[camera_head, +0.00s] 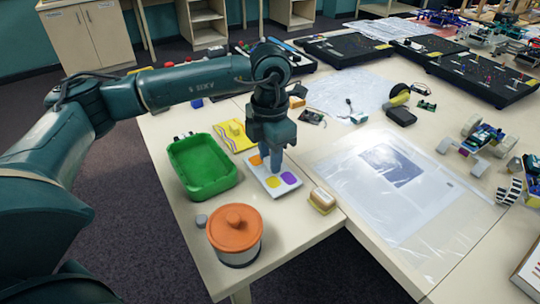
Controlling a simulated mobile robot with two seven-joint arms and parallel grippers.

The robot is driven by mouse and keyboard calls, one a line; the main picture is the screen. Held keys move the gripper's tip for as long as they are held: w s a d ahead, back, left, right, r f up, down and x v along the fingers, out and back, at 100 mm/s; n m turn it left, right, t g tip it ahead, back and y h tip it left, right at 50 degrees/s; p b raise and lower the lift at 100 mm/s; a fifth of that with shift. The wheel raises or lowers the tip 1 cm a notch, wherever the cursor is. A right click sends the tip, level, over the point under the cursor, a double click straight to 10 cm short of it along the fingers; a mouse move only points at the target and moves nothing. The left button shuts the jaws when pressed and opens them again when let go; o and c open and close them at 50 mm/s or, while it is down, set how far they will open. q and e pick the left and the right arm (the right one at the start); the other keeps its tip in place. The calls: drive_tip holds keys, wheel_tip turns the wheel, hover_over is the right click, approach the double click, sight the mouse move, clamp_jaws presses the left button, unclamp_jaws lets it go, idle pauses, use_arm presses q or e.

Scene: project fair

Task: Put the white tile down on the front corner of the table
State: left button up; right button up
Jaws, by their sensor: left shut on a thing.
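The white tile (265,178) carries orange, yellow and purple spots. It is near the front part of the table (300,235), between the green tray and a small block. My left gripper (275,165) points down over the tile's middle and is shut on it; the fingers hide part of the tile. I cannot tell whether the tile touches the tabletop or hangs just above it. The table's front corner is by the orange-lidded pot (235,232). My right gripper is not in view.
The green tray (203,180) is left of the tile, with a yellow booklet (233,136) behind it. A small yellow-and-white block (322,201) is right of it. A clear plastic sheet (400,215) covers the right side. Bare tabletop shows between pot and block.

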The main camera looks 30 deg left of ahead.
use_arm(q)
drive_tip(key=shift+f, duration=0.35)
drive_tip(key=shift+f, duration=0.1)
drive_tip(key=shift+f+b, duration=0.2)
drive_tip(key=shift+b, duration=0.1)
drive_tip(key=o, duration=1)
drive_tip(key=shift+r, duration=0.15)
wheel_tip(320, 180, up, 12)
drive_tip(key=shift+r, duration=0.15)
